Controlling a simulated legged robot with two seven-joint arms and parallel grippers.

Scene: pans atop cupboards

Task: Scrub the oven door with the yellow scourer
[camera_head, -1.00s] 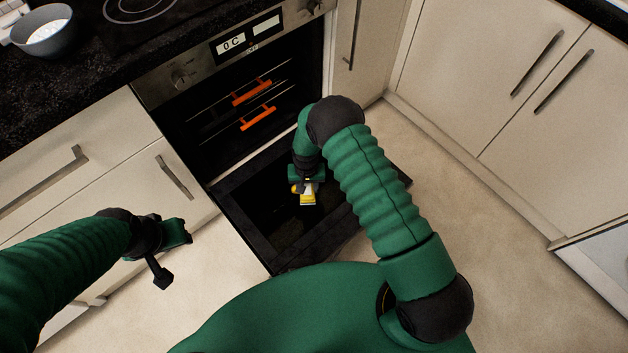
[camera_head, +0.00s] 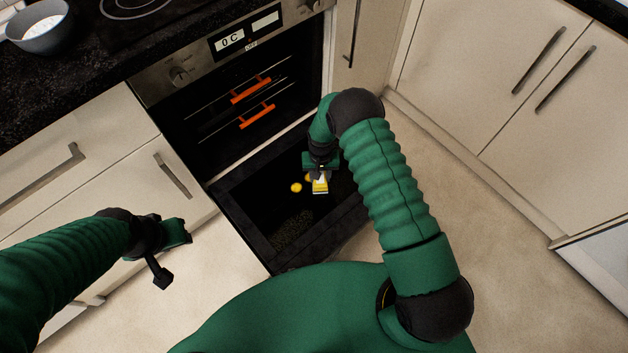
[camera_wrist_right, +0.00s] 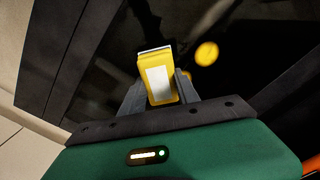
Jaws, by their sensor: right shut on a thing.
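The oven door (camera_head: 238,212) is folded down open, its dark inner face up, with a brownish speckled patch (camera_head: 292,230) near its front. My right gripper (camera_head: 319,178) is over the right part of the door. It is shut on the yellow scourer (camera_head: 320,187), a small yellow block with a pale face. In the right wrist view the scourer (camera_wrist_right: 158,75) stands out between the two fingers; whether it touches the door I cannot tell. My left gripper (camera_head: 168,252) hangs left of the door, away from it; its jaw state is unclear.
Round yellow spots (camera_head: 296,187) show on the door beside the scourer; one (camera_wrist_right: 206,53) also shows in the wrist view. The oven (camera_head: 235,95) holds racks with orange handles (camera_head: 250,90). Cupboards (camera_head: 95,200) flank it. A bowl (camera_head: 40,27) stands on the counter. Floor is clear at right.

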